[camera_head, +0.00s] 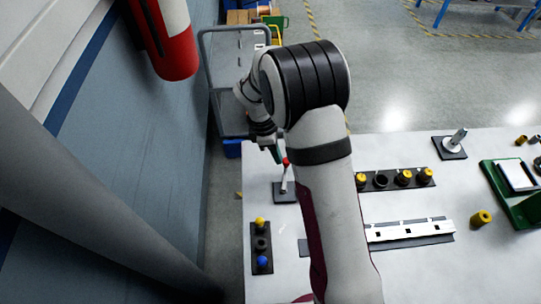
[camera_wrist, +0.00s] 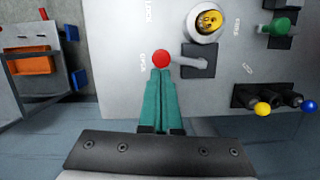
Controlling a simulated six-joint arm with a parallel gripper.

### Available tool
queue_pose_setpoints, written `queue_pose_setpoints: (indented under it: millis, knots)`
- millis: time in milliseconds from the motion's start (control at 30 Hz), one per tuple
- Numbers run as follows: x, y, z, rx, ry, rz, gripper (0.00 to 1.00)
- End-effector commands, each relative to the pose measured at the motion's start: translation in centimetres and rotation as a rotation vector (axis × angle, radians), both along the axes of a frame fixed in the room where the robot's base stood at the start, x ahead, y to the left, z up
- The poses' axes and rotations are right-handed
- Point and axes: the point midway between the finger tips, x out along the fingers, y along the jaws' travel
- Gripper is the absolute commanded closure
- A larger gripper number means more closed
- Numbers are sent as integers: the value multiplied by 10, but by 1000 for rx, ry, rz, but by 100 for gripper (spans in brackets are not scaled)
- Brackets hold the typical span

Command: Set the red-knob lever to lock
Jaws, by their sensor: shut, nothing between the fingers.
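The lever's red knob (camera_head: 286,161) is on a pale arm that rises from a dark square base (camera_head: 284,193) near the table's left edge. In the wrist view the red knob (camera_wrist: 161,58) is beside the printed word OPEN, and its grey arm (camera_wrist: 186,63) runs right to the dark base (camera_wrist: 198,60). The word LOCK is printed farther up, near the top edge. My gripper (camera_wrist: 160,74) has its teal fingers together and empty, tips just below the knob in that view. I cannot tell whether they touch it. In the head view my gripper (camera_head: 277,155) is beside the knob, partly hidden by my arm.
A dark block with yellow and blue knobs (camera_head: 261,245) stands at the table's front left. A row of yellow-topped pegs (camera_head: 403,178), a white rail (camera_head: 410,231) and a green tray (camera_head: 518,185) lie to the right. The wall is left of the table.

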Motion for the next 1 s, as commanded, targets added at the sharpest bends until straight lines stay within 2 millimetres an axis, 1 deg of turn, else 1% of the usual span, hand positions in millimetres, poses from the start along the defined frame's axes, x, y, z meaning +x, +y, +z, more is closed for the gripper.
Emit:
queue_pose_setpoints:
  millis: [400,600,800,1000]
  knots:
    - [0,-26,0,0,0,-377,100]
    - [-3,-36,0,-1,0,-531,100]
    - [-6,-43,0,-1,1,-645,100]
    - [-8,-48,0,-1,0,-713,100]
